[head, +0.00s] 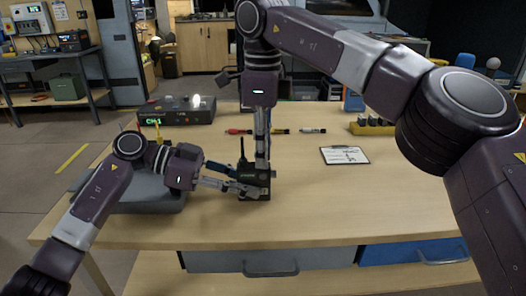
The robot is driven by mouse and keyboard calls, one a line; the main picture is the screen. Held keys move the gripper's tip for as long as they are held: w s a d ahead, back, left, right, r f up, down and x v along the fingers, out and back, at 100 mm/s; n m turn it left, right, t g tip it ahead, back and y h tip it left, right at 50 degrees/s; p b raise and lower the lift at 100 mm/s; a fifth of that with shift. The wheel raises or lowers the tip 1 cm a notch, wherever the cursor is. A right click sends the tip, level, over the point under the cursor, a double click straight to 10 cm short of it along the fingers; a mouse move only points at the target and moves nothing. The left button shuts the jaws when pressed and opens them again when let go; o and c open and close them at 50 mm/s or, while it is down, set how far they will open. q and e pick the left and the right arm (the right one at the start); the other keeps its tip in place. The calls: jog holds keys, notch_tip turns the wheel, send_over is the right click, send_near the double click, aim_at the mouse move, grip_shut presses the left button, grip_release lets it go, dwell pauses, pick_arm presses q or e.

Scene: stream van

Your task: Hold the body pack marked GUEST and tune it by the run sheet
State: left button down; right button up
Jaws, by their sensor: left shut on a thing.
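A black body pack (256,190) with a short dark antenna stands on the wooden table near the middle. Its marking is too small to read. My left gripper (248,189) reaches in from the left and is shut on the pack, low at the table. My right gripper (262,164) points straight down from above, its narrow fingers at the top of the pack. I cannot tell if they touch it, or how far apart they are. A sheet on a dark clipboard (345,155) lies to the right, its writing unreadable. A grey receiver unit (176,117) with green "CH:1" digits stands at the back left.
A yellow tray (372,128) with dark items stands at the back right. A grey case (150,198) lies under my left arm. The table's right front is clear.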

jog(key=shift+o, duration=0.4)
jog(key=shift+r, duration=3)
pick_arm(q)
jog(key=c, duration=1.5)
grip_release()
jog(key=shift+a, duration=0.1)
